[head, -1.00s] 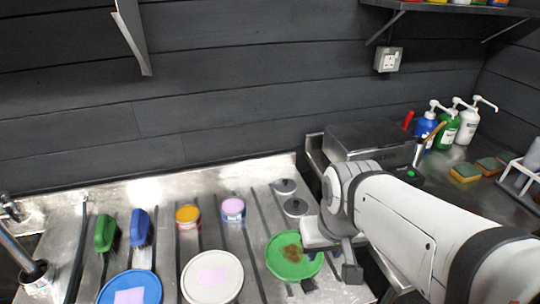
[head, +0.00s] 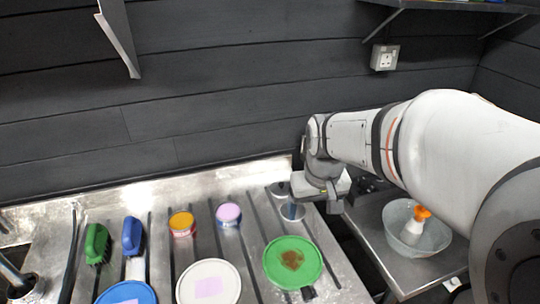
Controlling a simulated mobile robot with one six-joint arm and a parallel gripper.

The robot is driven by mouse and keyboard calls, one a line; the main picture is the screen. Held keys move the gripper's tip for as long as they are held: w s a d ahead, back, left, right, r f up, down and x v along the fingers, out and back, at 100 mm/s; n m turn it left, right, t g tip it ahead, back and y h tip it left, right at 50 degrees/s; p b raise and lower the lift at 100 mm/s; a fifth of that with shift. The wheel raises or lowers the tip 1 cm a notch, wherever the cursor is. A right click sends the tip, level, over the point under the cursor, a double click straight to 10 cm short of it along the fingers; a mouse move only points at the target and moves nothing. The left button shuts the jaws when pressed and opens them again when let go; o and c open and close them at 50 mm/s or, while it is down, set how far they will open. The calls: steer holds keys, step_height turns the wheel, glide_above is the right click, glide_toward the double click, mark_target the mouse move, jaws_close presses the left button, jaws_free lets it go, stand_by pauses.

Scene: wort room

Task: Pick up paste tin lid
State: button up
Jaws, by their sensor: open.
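The rear lid (head: 280,188) shows in part beside my gripper. The nearer one is mostly hidden by my gripper. An orange-topped tin (head: 182,223) and a pink-topped tin (head: 228,214) stand to their left. My gripper (head: 314,207) points down over the drainer's right edge, close to the lids. Its jaws are open, and I see nothing held. Whether a finger touches the nearer lid cannot be told.
Large green (head: 293,262), white (head: 208,283) and blue (head: 126,293) discs lie along the front. A green brush (head: 96,243) and a blue brush (head: 133,234) lie at left. The wall rises behind.

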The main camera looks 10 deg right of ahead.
steer(key=o, duration=0.4)
steer(key=shift+n+g, duration=0.4)
steer(key=w+f, duration=0.1)
steer(key=w, duration=0.2)
steer(key=w+f, duration=0.1)
steer(key=w, duration=0.4)
steer(key=shift+w+f, duration=0.35)
steer(key=shift+f, duration=0.05)
steer(key=g+p, duration=0.1)
glide_toward(300, 212)
steer(key=shift+w+a+r+n, duration=0.2)
steer(key=shift+w+a, duration=0.1)
steer(key=shift+a, duration=0.25)
steer(key=shift+w+a+r+n, duration=0.2)
steer(key=shift+w+a, duration=0.05)
steer(key=shift+a, duration=0.3)
steer(key=shift+w+f, duration=0.15)
steer(key=shift+f, duration=0.55)
steer(key=shift+s+f+p, duration=0.2)
steer(key=shift+f+p, duration=0.4)
steer(key=shift+f, duration=2.8)
